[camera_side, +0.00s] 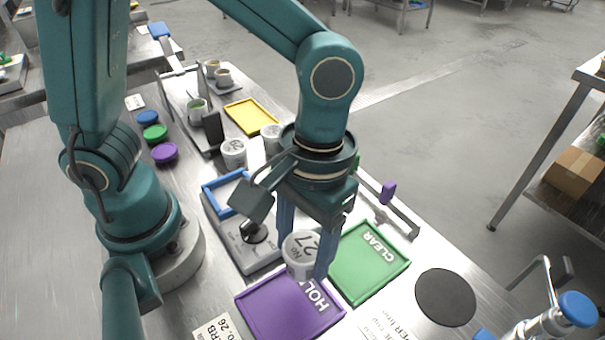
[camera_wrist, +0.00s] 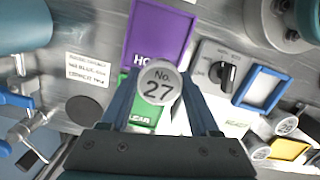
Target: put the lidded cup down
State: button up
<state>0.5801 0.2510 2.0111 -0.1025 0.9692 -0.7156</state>
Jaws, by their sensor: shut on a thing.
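A white cup with a grey lid marked "No. 27" (camera_side: 300,249) is held upright between the blue fingers of my gripper (camera_side: 304,262). The lid faces the camera in the wrist view (camera_wrist: 158,86), with one finger on each side. In the side view the cup overlaps the far edge of the purple HOLD tray (camera_side: 265,318), close to the green CLEAR tray (camera_side: 378,277). In the wrist view it covers part of the border between the purple tray (camera_wrist: 150,30) and the green tray (camera_wrist: 124,88). The cup's base and its height above the surface are unclear.
A grey device with a black knob (camera_wrist: 226,72) and a blue frame (camera_side: 213,186) stands beside the trays. Other white lidded cups (camera_side: 233,155) stand near the yellow tray (camera_side: 262,127). A black disc (camera_side: 445,297) lies right of the trays. A purple-topped fixture (camera_side: 388,192) stands behind the green tray.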

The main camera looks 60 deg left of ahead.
aim_at(307, 280)
jog(key=shift+s+d+f, duration=0.3)
jog(key=shift+d+f, duration=0.2)
jog(key=shift+d, duration=0.25)
jog(key=shift+f, duration=2)
jog(key=shift+f, duration=0.2)
jog(key=o, duration=1.4)
jog(key=shift+r, duration=0.1)
